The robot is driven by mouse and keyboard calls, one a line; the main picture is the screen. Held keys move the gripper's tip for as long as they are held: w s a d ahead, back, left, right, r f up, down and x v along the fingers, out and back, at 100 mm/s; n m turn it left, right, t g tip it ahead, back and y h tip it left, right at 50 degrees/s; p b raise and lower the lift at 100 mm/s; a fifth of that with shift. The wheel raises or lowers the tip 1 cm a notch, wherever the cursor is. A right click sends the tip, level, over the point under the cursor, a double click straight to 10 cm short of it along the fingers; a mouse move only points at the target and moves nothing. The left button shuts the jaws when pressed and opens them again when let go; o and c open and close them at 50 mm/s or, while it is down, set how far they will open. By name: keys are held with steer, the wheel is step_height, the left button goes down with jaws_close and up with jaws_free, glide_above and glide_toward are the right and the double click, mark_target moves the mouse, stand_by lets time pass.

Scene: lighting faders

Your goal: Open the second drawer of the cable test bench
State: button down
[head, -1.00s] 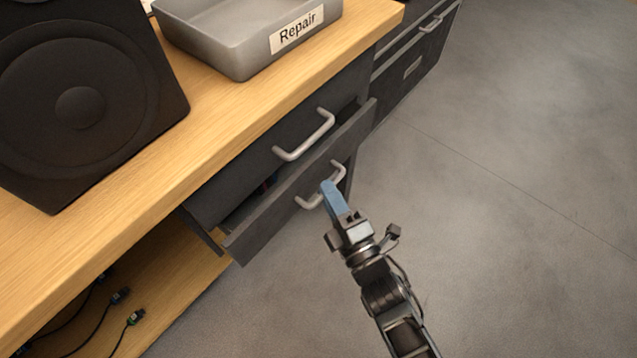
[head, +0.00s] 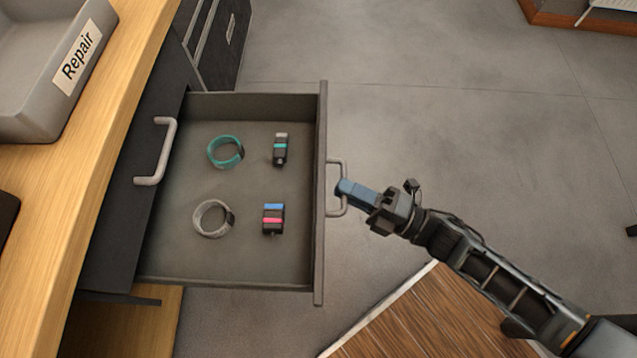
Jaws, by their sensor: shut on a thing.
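The second drawer (head: 318,255) of the cable test bench (head: 100,170) stands far out, below a shut upper drawer with a silver handle (head: 165,150). My gripper (head: 343,188) is shut on the second drawer's silver handle (head: 333,162), at the outside of its front panel. The fingers hide part of the handle. Inside the drawer lie a teal cable coil (head: 226,152), a grey cable coil (head: 212,219), a black block with a teal band (head: 280,149) and a black block with blue and pink bands (head: 273,219).
A grey tray labelled Repair (head: 40,115) stands on the wooden bench top. A dark cabinet (head: 222,50) stands beyond the drawer. A wooden surface (head: 430,315) lies below my arm.

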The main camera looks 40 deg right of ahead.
steer(key=shift+s+d, duration=0.9)
steer(key=shift+d, duration=0.25)
steer(key=c, duration=1.2)
jaws_free()
steer(key=v, duration=0.8)
